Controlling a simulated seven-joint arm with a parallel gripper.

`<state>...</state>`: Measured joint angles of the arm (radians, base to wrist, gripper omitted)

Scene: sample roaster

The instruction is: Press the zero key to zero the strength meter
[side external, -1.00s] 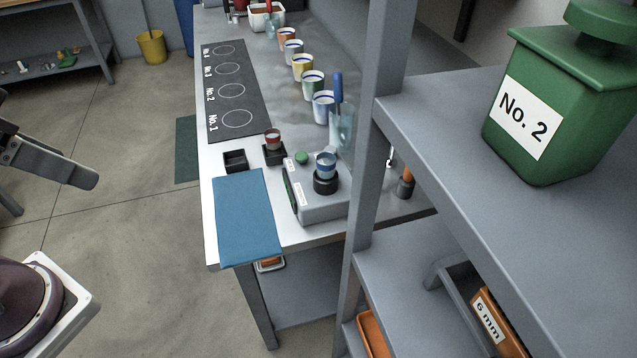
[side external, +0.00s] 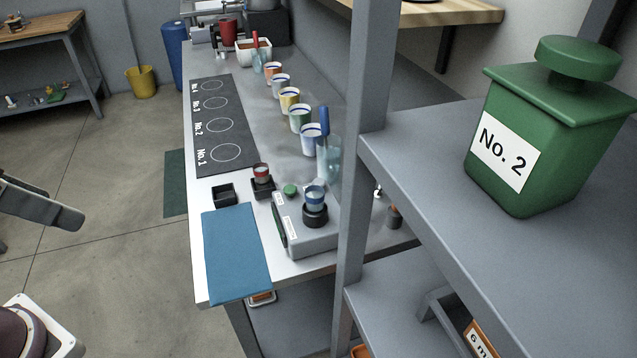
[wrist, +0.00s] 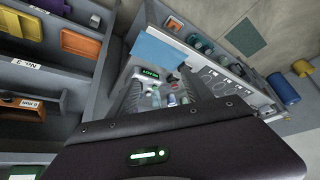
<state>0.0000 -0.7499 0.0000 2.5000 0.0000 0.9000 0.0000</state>
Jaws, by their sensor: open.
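The strength meter (side external: 305,235) is a grey box near the front right of the bench, with white labels and a dark front face. A round green button (side external: 290,189) is at its back left; I cannot read whether it is the zero key. My gripper (wrist: 162,84) is open and apart from the meter, with nothing seen held.
Several cups line the bench beyond. A grey shelf post (side external: 357,150) and a shelf with a green No. 2 canister (side external: 525,150) stand at right.

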